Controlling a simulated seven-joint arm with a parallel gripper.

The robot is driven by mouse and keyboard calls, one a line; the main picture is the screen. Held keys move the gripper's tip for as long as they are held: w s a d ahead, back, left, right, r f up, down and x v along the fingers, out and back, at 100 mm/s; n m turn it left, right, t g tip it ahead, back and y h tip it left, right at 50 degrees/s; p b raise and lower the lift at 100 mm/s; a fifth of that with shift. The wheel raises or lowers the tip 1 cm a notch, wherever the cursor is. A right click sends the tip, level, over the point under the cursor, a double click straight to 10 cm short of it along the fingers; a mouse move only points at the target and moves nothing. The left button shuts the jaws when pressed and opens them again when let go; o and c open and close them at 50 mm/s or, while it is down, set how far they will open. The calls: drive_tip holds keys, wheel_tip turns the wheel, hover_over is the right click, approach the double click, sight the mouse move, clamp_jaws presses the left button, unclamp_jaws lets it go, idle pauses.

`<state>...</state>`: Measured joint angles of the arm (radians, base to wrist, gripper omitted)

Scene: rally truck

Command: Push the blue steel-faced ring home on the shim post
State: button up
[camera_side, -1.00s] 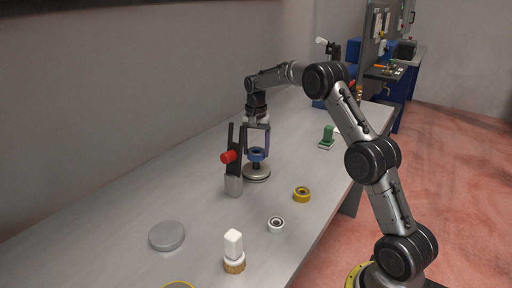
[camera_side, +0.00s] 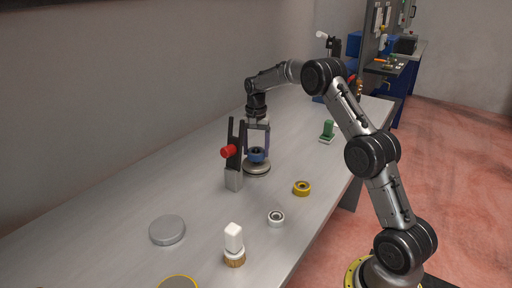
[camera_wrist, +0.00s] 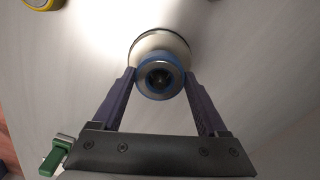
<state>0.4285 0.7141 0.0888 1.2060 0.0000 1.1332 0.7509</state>
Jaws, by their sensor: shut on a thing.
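The blue ring (camera_side: 257,156) with a steel-coloured face sits between the fingers of my gripper (camera_side: 257,150), over a round pale base (camera_side: 257,169). In the wrist view the ring (camera_wrist: 160,83) shows from above, with a dark post end (camera_wrist: 160,78) inside its hole. The pale base (camera_wrist: 158,44) shows behind it. The fingertips (camera_wrist: 160,76) touch the ring from both sides. The ring appears to be around the post; how far down it sits is hard to tell.
A dark upright fixture with a red knob (camera_side: 228,152) stands just left of the base. A yellow ring (camera_side: 301,188), a white ring (camera_side: 276,218), a white block on a brass base (camera_side: 234,240), a grey disc (camera_side: 167,230) and a green part (camera_side: 327,131) stand around. The bench between is clear.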

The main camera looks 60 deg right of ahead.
drive_tip(key=shift+f, duration=0.95)
drive_tip(key=o, duration=1.3)
